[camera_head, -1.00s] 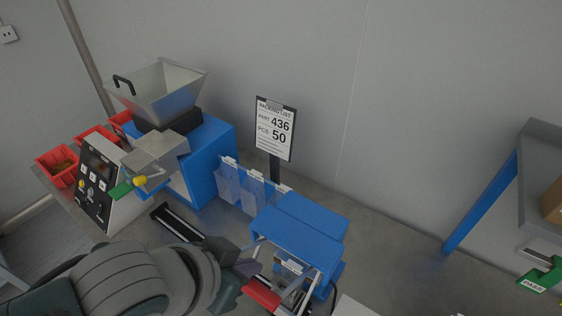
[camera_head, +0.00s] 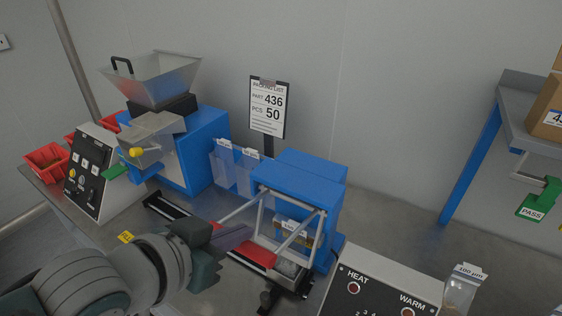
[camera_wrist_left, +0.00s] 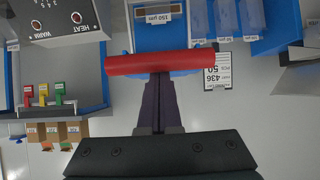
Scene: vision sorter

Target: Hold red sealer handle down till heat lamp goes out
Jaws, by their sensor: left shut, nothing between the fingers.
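The red sealer handle (camera_head: 256,256) is a bar across the front of the blue sealer (camera_head: 300,188), carried on grey side arms. My left gripper (camera_head: 243,238) is shut and empty, with its purple fingertips close to the bar. In the left wrist view the handle (camera_wrist_left: 190,61) lies across the tips of the gripper (camera_wrist_left: 160,80); I cannot tell whether they touch. The HEAT lamp (camera_head: 354,288) on the sealer's panel is dark red and looks unlit. It also shows in the left wrist view (camera_wrist_left: 76,17). My right gripper is not in view.
The WARM lamp (camera_head: 407,312) sits beside HEAT. A packing list sign (camera_head: 267,107), hanging bags (camera_head: 224,167) and a hopper machine (camera_head: 205,145) are behind. A green PASS tag (camera_head: 538,204) hangs at a side table.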

